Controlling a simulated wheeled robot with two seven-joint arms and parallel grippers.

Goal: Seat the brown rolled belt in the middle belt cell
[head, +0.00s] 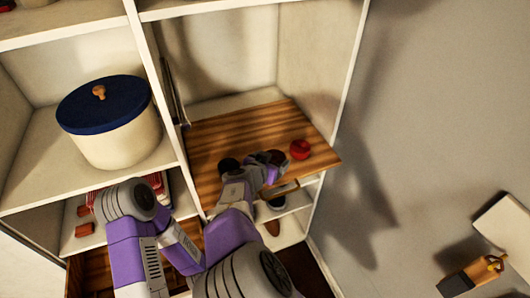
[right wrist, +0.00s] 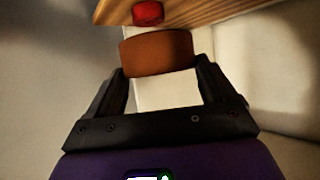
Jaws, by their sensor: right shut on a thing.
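The brown rolled belt (right wrist: 157,55) is between the fingertips of my right gripper (right wrist: 163,68), which is shut on it. In the head view the right gripper (head: 262,168) is over the front part of a striped wooden surface (head: 225,135) in the shelf unit; the belt there is dark and partly hidden by the gripper. A red round item (head: 299,149), perhaps another rolled belt, sits on the wood right of the gripper. It also shows just beyond the brown belt in the right wrist view (right wrist: 148,13). I cannot make out the belt cells. My left gripper is not in view.
A cream pot with a blue lid (head: 103,105) stands on the left shelf. A white upright divider (head: 160,90) separates it from the wooden surface. A brass-coloured handle (head: 281,190) is below the wood's front edge. Red items (head: 84,230) lie on a lower shelf.

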